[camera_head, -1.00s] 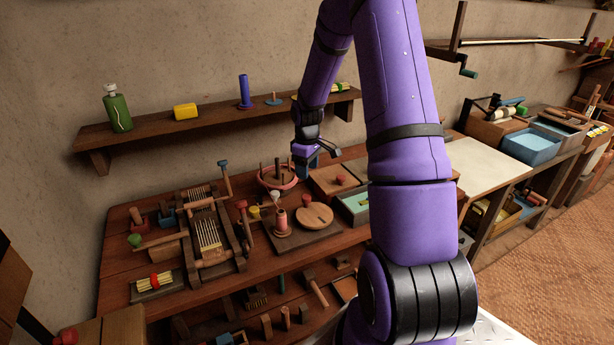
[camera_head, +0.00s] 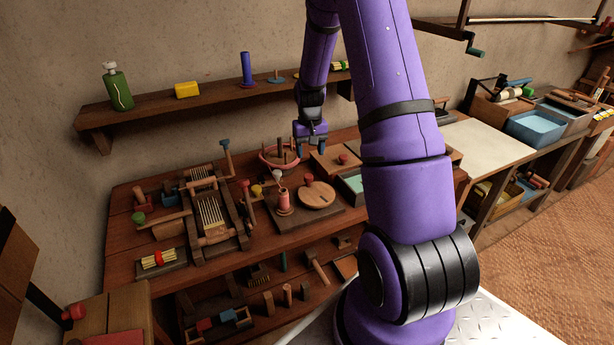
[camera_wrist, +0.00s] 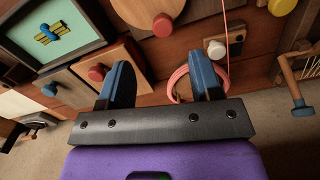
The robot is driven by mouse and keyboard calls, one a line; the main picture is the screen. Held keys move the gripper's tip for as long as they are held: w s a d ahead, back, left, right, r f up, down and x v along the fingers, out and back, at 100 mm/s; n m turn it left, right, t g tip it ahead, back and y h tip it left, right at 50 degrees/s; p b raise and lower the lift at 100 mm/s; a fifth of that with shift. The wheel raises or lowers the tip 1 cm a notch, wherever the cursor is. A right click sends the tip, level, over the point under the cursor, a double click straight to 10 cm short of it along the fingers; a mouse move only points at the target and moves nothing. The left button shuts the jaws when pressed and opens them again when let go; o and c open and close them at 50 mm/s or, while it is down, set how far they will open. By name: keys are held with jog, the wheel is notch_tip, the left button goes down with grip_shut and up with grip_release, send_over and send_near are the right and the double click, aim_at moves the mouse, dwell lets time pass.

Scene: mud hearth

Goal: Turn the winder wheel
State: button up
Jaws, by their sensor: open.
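The winder wheel appears to be the round wooden disc (camera_head: 318,196) with a red knob (camera_head: 308,180), lying on a dark board on the workbench beside a pink spool (camera_head: 284,202). In the wrist view the disc (camera_wrist: 135,12) is partly cut off at the top edge, and its red knob (camera_wrist: 162,25) shows ahead of the gap between the fingers. My gripper (camera_head: 311,147) is beyond the disc, above the back of the bench, apart from it. Its blue fingers are open with nothing between them, as the wrist view (camera_wrist: 162,78) also shows.
Wooden boxes with red knobs and a teal-lined tray (camera_head: 352,186) lie right of the disc. A small loom (camera_head: 209,213) stands at left. A wall shelf (camera_head: 205,101) runs behind.

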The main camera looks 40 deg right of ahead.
aim_at(309, 176)
jog(key=f+m, duration=0.3)
jog(key=m, duration=0.2)
jog(key=f+m, duration=0.3)
jog(key=m, duration=0.3)
jog(key=f+m, duration=0.4)
jog(key=m, duration=0.1)
jog(key=shift+w+d, duration=0.15)
jog(key=shift+w, duration=0.2)
jog(key=c, duration=0.9)
